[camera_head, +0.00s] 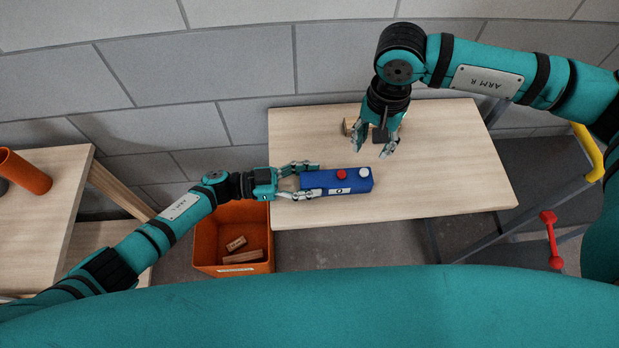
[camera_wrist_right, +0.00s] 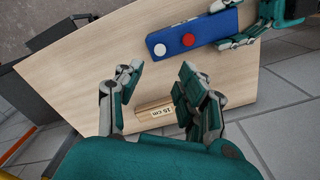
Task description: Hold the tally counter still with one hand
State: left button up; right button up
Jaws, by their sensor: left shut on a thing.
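The tally counter (camera_head: 337,183) is a blue box with a red button, a white button and a small display label on its front side. It lies on the wooden table (camera_head: 430,190). My left gripper (camera_head: 308,181) is shut on its left end, one finger along each long side. In the right wrist view the counter (camera_wrist_right: 205,38) shows at the top, with the left gripper's fingers beside it. My right gripper (camera_head: 374,147) is open and empty above the table, behind and right of the counter. Its spread fingers also show in the right wrist view (camera_wrist_right: 160,95).
A small wooden block labelled "15 cm" (camera_wrist_right: 155,112) lies beyond the right gripper's fingers. An orange bin (camera_head: 233,264) with wooden pieces stands below the table's front left. An orange cylinder (camera_head: 24,171) is on the left table. The table's right side is clear.

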grip_shut()
dwell(1.3)
